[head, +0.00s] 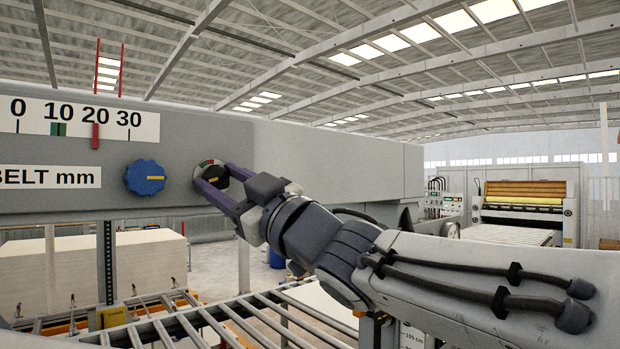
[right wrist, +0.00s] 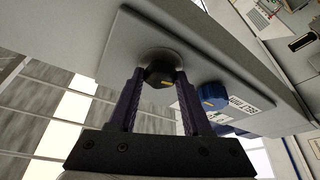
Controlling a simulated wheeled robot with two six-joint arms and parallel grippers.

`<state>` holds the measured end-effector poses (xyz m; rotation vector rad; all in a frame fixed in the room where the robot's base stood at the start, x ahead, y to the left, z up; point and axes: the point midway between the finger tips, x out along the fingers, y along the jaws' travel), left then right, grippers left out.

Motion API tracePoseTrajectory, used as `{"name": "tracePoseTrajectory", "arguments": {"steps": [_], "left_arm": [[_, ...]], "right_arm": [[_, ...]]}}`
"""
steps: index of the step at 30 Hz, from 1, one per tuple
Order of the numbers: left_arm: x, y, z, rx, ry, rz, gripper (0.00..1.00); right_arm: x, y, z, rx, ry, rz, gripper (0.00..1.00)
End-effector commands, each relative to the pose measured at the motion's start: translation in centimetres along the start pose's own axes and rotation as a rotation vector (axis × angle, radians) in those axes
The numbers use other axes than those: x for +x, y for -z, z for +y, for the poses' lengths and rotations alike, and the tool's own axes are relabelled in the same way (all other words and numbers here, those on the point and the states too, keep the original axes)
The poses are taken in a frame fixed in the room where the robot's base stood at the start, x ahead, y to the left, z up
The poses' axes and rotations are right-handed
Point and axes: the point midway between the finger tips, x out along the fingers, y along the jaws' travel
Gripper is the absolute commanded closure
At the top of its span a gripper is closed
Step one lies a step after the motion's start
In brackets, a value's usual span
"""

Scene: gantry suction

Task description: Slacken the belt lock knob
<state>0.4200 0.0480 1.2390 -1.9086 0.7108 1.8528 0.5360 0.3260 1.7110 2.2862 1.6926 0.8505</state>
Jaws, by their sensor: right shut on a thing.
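The black belt lock knob (head: 214,183) with a yellow pointer line sits on the grey beam, in front of a small dial with red and green marks. My right gripper (head: 212,184) has its two purple fingers on either side of this knob and is shut on it. In the right wrist view the black knob (right wrist: 160,74) shows between the fingertips. A blue knob (head: 145,178) with a yellow line sits to its left, apart from the gripper; it also shows in the right wrist view (right wrist: 211,96). My left gripper is not in view.
The grey beam (head: 330,160) runs across the front. A belt scale (head: 78,122) marked 0 to 30 stands at upper left, with a red pointer near 20. Below are roller conveyors (head: 200,320) and a stack of pale boards (head: 120,265). A machine (head: 525,210) stands far right.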

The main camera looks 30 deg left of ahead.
Motion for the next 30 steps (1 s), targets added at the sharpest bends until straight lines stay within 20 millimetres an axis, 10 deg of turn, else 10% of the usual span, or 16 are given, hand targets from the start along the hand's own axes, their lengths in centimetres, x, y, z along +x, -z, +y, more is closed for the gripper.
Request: {"name": "tracePoseTrajectory", "arguments": {"steps": [10, 11, 13, 23, 30], "left_arm": [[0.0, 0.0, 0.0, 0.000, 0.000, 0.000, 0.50], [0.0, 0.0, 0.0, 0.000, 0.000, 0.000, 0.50], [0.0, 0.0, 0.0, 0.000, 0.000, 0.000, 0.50], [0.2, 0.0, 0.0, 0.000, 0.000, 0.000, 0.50], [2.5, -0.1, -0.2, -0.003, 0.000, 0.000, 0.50]], "right_arm": [[0.0, -0.1, -0.1, -0.002, 0.001, -0.001, 1.00], [0.0, -0.1, -0.1, -0.002, 0.001, -0.001, 0.40], [0.0, -0.1, 0.0, -0.002, 0.001, -0.001, 0.21], [-0.2, -0.1, 0.0, -0.002, 0.000, 0.000, 0.21], [-3.9, -0.3, -0.1, -0.004, -0.004, 0.001, 0.21]]}}
